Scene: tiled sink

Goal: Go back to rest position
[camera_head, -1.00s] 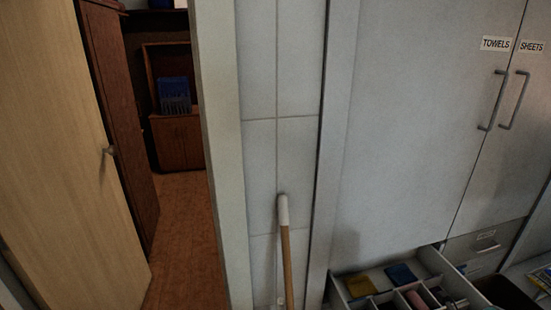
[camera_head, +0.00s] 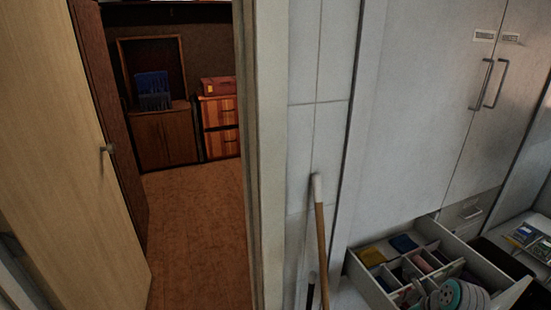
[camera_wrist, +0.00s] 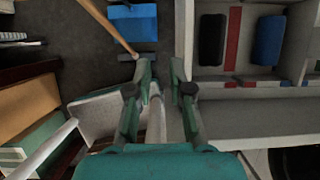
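My gripper (camera_wrist: 161,68) shows in the wrist view with its two green fingers apart, a gap between the tips. I see nothing clasped between the tips. A pale rod-like shape shows further back between the fingers, and I cannot tell what it is. In the head view a rounded grey and teal part of my arm shows at the bottom right, in front of the open drawer (camera_head: 362,268). The gripper's fingers cannot be made out there.
The drawer has several compartments with small items. White cupboards (camera_head: 420,110) stand above it. A wooden stick with a white end (camera_head: 320,215) leans by the tiled wall. A doorway at left, beside a wooden door (camera_head: 75,150), opens onto clear floor (camera_head: 200,220) and a brown cabinet (camera_head: 165,140).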

